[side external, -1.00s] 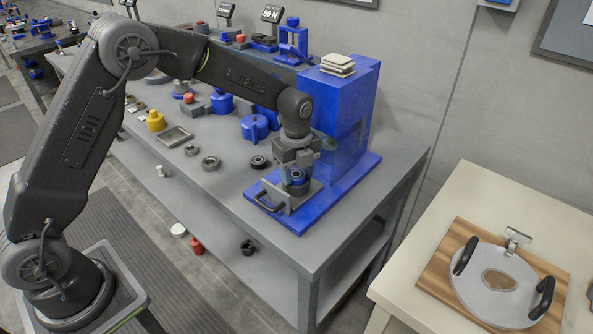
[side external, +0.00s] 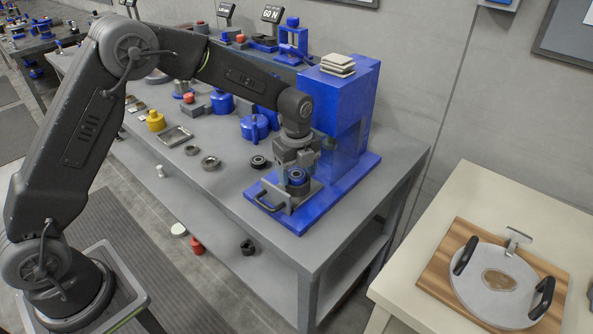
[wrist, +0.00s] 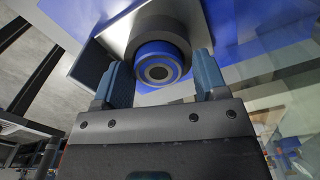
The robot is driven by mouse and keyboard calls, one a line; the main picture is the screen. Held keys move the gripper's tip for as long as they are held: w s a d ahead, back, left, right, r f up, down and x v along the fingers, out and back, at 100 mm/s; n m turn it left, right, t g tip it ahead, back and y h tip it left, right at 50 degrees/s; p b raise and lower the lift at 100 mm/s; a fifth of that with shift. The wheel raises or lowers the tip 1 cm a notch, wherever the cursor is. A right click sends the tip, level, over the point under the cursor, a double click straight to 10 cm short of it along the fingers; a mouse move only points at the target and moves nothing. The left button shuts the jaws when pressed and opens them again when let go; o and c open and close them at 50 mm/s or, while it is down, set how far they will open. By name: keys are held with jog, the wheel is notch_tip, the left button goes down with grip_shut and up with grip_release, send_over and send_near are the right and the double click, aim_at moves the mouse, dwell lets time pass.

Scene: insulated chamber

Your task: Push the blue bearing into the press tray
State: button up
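The blue bearing (side external: 296,177) has a blue outer ring and a dark centre. My gripper (side external: 297,165) points down directly above the bearing. In the wrist view, my gripper (wrist: 161,64) has its two teal fingers spread apart, one on each side of the blue bearing (wrist: 160,66) in the picture. The bearing lies beyond or between the fingertips; I cannot tell whether they touch it. The tray (wrist: 116,38) shows behind the bearing.
The blue press (side external: 345,110) stands just behind my gripper. The tray's dark handle (side external: 266,200) faces the table's front edge. A dark ring (side external: 258,162) and a grey ring (side external: 210,163) lie to the left, with a blue pot (side external: 254,128) behind.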

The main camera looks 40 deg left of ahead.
aim_at(296, 174)
jog(key=shift+o, duration=0.7)
jog(key=shift+s+f, duration=0.1)
notch_tip(296, 174, up, 14)
jog(key=shift+f, duration=0.1)
